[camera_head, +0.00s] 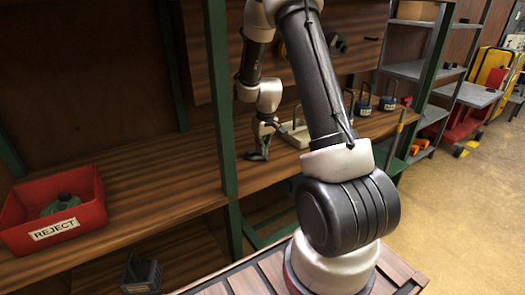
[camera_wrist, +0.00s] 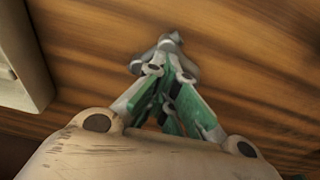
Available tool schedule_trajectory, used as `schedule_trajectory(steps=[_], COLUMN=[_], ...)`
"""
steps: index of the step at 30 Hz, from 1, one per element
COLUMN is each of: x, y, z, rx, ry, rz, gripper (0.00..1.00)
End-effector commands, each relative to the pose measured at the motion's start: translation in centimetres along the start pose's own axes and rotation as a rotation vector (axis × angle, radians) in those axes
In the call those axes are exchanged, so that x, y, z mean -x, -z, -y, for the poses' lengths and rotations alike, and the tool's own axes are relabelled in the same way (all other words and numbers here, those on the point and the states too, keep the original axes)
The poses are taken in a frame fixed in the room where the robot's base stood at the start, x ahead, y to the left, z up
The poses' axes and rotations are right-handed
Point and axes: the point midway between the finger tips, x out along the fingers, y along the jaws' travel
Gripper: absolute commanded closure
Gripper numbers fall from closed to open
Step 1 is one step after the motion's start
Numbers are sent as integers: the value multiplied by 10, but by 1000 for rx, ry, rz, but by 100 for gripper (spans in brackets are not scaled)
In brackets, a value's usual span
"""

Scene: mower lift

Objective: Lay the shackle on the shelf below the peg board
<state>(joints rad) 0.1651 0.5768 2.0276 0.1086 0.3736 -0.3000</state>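My gripper (camera_head: 262,140) points down just above the wooden shelf (camera_head: 170,190), below the peg board (camera_head: 205,55). In the wrist view, the green-padded fingers of my gripper (camera_wrist: 168,85) converge on a small grey metal shackle (camera_wrist: 170,44). The fingers look shut on it, and they hide part of it. The wooden shelf surface (camera_wrist: 235,50) lies close behind the shackle; I cannot tell whether they touch. In the head view the shackle is too small and dark to separate from the fingertips.
A red REJECT bin (camera_head: 85,222) holding a green item stands at the left. A pale block or tray (camera_head: 293,137) is right of my gripper, also in the wrist view (camera_wrist: 22,70). Several padlock-like items (camera_head: 363,103) stand farther right. A green post (camera_head: 218,90) rises at the shelf's front.

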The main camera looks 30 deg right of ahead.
Motion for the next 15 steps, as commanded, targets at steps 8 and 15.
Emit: schedule_trajectory(steps=[8,15], x=[-12,-12], y=[-13,-13], z=[3,3], rx=[-6,-6], ry=[7,8], rz=[28,31], gripper=[81,25])
